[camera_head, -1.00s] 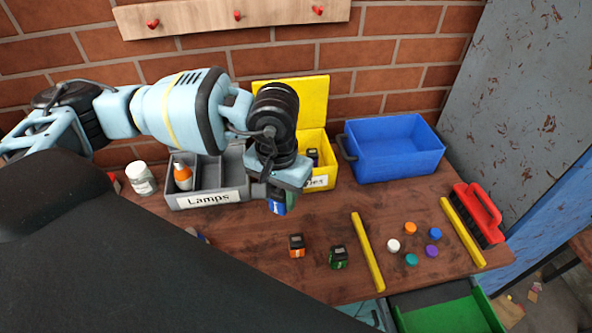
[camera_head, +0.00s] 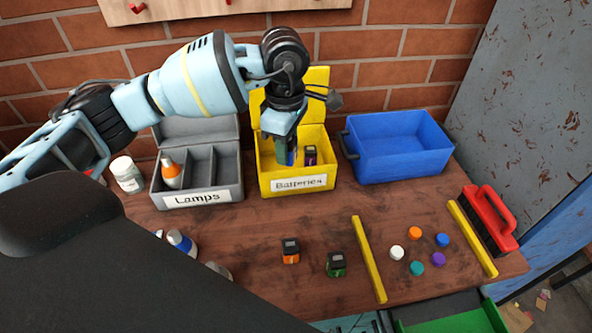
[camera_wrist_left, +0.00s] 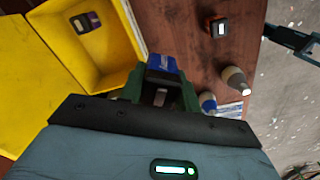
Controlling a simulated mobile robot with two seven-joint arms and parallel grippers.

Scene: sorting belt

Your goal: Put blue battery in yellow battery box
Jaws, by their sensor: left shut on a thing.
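The yellow battery box (camera_head: 298,185), labelled "Batteries", stands open against the wall; its side also shows in the left wrist view (camera_wrist_left: 35,60). My left gripper (camera_head: 287,146) points down over the left part of the box. It is shut on the blue battery (camera_head: 291,158), whose blue end shows between the fingers in the left wrist view (camera_wrist_left: 163,63). The battery is upright and partly hidden by the fingers; I cannot tell if it touches the floor. A purple battery (camera_head: 310,156) stands inside the box to its right.
The grey Lamps box (camera_head: 240,190) with an orange-tipped bottle is left of the yellow box, and a blue bin (camera_head: 400,165) is right. An orange battery (camera_head: 290,251) and a green battery (camera_head: 336,265) stand in front. Yellow strips, caps and a red brush (camera_head: 490,217) lie right.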

